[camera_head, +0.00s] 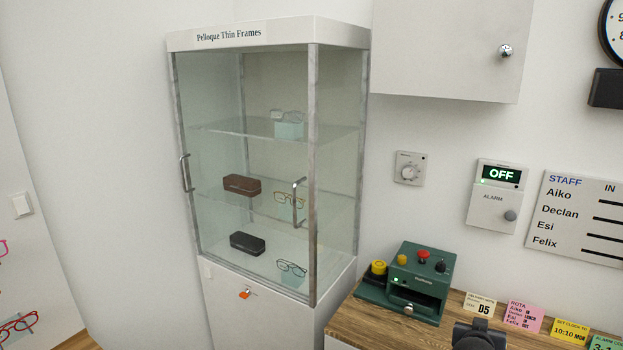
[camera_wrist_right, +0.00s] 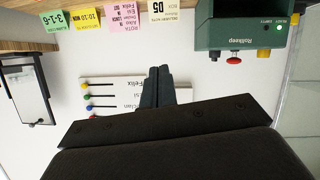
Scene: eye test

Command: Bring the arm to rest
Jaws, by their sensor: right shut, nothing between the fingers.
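My right gripper (camera_wrist_right: 158,75) shows in the right wrist view, its two dark fingers together with nothing between them. It is in front of the white staff board (camera_wrist_right: 125,97), part of which it hides. The wrist picture shows the scene upside down. A dark part at the bottom edge of the head view, in front of the wooden counter, looks like my right arm. My left gripper is not in view.
A glass cabinet (camera_head: 313,180) with eyeglasses and cases stands left of the wooden counter (camera_head: 345,318). A green machine (camera_head: 418,278) and several coloured cards (camera_head: 523,316) are on the counter. A white wall cupboard (camera_head: 450,50) hangs above.

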